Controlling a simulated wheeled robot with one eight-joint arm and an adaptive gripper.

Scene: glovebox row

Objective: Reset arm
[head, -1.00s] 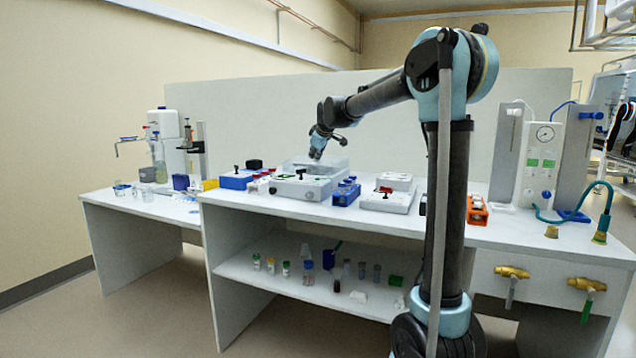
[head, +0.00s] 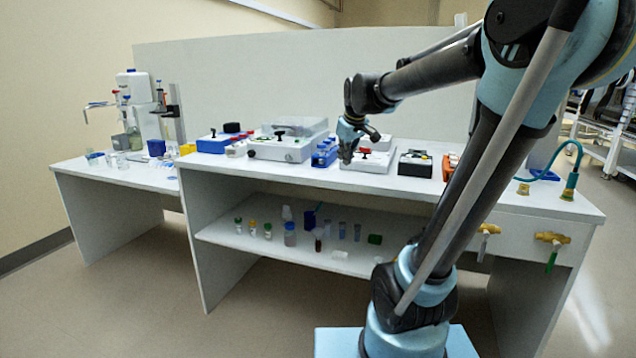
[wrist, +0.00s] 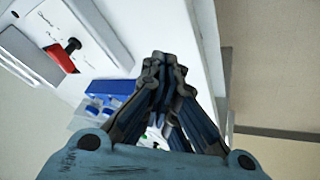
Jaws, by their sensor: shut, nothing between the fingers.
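My gripper (head: 346,152) is over the front edge of the white bench (head: 225,196), in front of a white box with a red switch (head: 368,158). In the wrist view my gripper (wrist: 163,62) has its fingers together and holds nothing. The same red switch (wrist: 60,58) shows at the upper left there, with a black knob beside it. The blue rack (head: 325,152) stands just left of my gripper and also shows in the wrist view (wrist: 112,88).
A grey box with a clear lid (head: 285,148) and a blue box (head: 213,144) stand further left. A black-topped box (head: 415,162) stands to the right. Vials (head: 290,234) stand on the lower shelf. Brass valves (head: 550,238) stick out at the front right. The floor in front is clear.

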